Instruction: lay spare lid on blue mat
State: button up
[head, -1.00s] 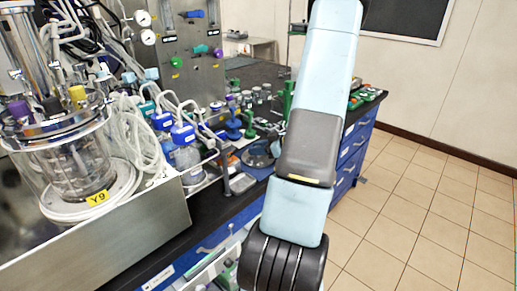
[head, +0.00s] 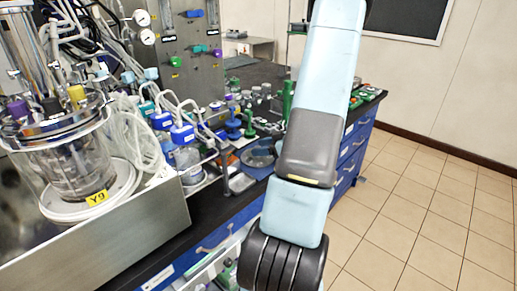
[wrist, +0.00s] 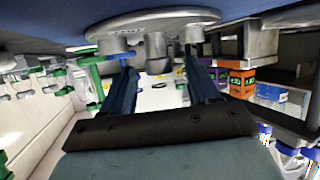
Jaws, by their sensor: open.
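The wrist view appears to be upside down. In it, a round grey metal lid (wrist: 165,22) lies flat against a blue surface (wrist: 60,12), which looks like the blue mat. Several short metal ports stick out from the lid towards my gripper (wrist: 161,68). My gripper is open, its two dark fingers apart, with some ports showing between and beyond the fingertips. I cannot tell whether the fingers touch the lid. In the head view, a round grey disc (head: 258,156) lies on the bench just left of my arm. My gripper is hidden there.
The head view shows blue-capped bottles (head: 183,140) in a rack and a glass vessel (head: 75,165) to the left. A green stand (head: 287,98) is close behind my arm. The wrist view shows an orange box (wrist: 236,84) at the right. Tiled floor lies open at the right.

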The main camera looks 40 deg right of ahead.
jog(key=v, duration=0.9)
jog(key=shift+s+d+r, duration=0.2)
jog(key=shift+s, duration=0.1)
jog(key=w+r+h, duration=0.7)
jog(key=w+r, duration=0.2)
jog(key=w, duration=0.1)
jog(key=a+r+m+g+h, duration=0.1)
jog(key=a+r+m+h, duration=0.3)
jog(key=a+r, duration=0.55)
jog(key=s+a+r+m+g+y, duration=0.1)
jog(key=s+a+r+g+y, duration=0.1)
jog(key=s+a, duration=0.8)
jog(key=s+a+r+m+g+y, duration=0.1)
jog(key=s+a+r+g+y, duration=0.1)
jog(key=s+a, duration=0.8)
jog(key=a+g, duration=0.1)
jog(key=a, duration=0.2)
jog(key=shift+a+y, duration=0.3)
jog(key=shift+a, duration=0.05)
